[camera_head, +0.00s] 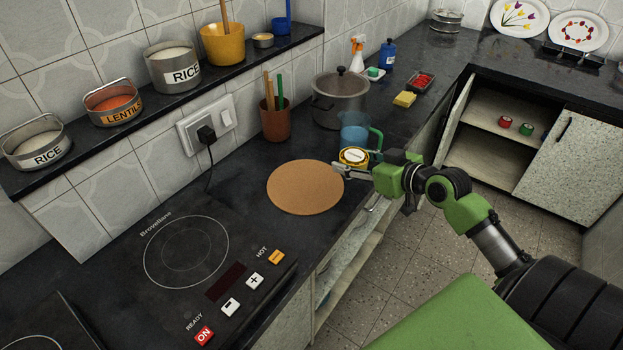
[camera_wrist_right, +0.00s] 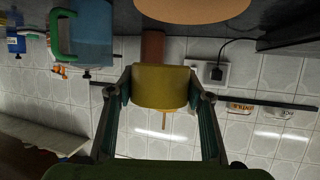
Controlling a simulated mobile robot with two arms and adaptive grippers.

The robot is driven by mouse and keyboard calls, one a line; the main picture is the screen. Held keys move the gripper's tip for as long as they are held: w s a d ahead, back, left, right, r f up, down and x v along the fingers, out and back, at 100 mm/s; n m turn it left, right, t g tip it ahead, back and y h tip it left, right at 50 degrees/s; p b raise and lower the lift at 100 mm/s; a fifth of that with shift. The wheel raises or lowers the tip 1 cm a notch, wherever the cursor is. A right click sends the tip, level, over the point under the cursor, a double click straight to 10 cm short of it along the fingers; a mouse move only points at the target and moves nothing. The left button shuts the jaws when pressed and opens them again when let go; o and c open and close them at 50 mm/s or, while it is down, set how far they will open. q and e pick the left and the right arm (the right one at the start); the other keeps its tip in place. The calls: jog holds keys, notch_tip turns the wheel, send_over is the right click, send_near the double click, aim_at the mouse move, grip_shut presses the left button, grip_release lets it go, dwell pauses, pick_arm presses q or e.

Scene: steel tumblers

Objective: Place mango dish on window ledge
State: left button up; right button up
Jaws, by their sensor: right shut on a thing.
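The mango dish (camera_head: 355,155) is a small yellow round dish with a pale top, seen in the head view above the counter's front edge, just in front of a blue jug. My right gripper (camera_head: 350,169) is shut on it. In the right wrist view the yellow dish (camera_wrist_right: 160,87) sits between the two fingers of the right gripper (camera_wrist_right: 155,95). The ledge (camera_head: 301,32) is a dark shelf along the tiled wall, upper left of the dish. My left gripper is not in view.
On the ledge stand rice tins (camera_head: 174,66), a lentils tin (camera_head: 113,102), a yellow pot (camera_head: 222,43) and a small tin (camera_head: 263,41). Below are a round cork mat (camera_head: 305,187), a brown utensil pot (camera_head: 276,124), a lidded steel pot (camera_head: 340,100), the blue jug (camera_head: 354,130) and a plugged socket (camera_head: 206,125).

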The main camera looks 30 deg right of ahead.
jog(key=a+x, duration=0.1)
jog(key=x, duration=0.5)
send_over(320, 183)
notch_tip(320, 183, down, 5)
jog(key=shift+s+d+f+p, duration=0.1)
jog(key=shift+f+p, duration=0.1)
jog(key=shift+p, duration=0.2)
jog(key=shift+w+f, duration=0.2)
jog(key=shift+f, duration=1.65)
jog(key=shift+f, duration=0.1)
jog(key=o, duration=0.9)
jog(key=shift+f, duration=0.1)
jog(key=o, duration=0.3)
jog(key=shift+o, duration=0.2)
